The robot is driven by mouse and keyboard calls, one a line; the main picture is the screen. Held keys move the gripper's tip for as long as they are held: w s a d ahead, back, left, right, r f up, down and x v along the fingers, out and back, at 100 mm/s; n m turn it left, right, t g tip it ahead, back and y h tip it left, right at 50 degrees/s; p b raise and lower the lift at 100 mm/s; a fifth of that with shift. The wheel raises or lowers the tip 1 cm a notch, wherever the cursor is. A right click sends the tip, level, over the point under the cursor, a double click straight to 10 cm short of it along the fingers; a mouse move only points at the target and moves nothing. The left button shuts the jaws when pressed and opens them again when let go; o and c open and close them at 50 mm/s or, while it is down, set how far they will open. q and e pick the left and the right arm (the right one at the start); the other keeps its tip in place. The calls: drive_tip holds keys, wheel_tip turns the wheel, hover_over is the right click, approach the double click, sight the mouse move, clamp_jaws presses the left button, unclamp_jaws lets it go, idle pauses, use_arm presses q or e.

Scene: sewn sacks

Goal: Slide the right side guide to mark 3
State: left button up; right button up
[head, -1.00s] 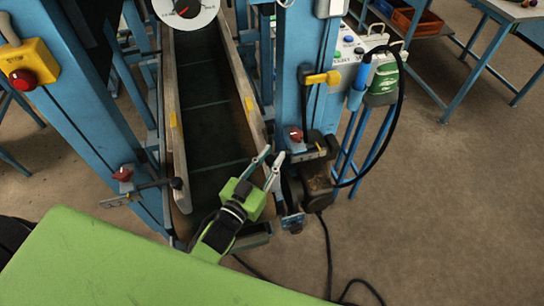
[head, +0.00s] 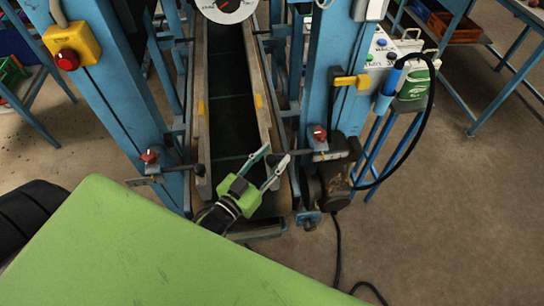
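The right side guide (head: 261,106) is a long rail with a yellow mark along the right edge of the dark belt (head: 232,115). A rod with a black end knob (head: 273,160) runs from its near end to a red clamp knob (head: 318,132) on the right post. My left gripper (head: 278,153) is open, pointing up and right, its fingers on either side of the black end knob in the picture. I cannot tell whether they touch it. The marks are too small to read. My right gripper is not in view.
The left side guide (head: 202,110) stands across the belt, with its own red knob (head: 149,156). Blue posts (head: 106,85) flank the belt. A dark motor (head: 332,184) sits right of the gripper. A black cable hangs at the right; the floor there is open.

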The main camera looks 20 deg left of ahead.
use_arm(q)
drive_tip(key=s+a, duration=0.2)
drive_tip(key=s, duration=0.9)
drive_tip(key=shift+s+a, duration=0.2)
drive_tip(key=shift+s, duration=0.2)
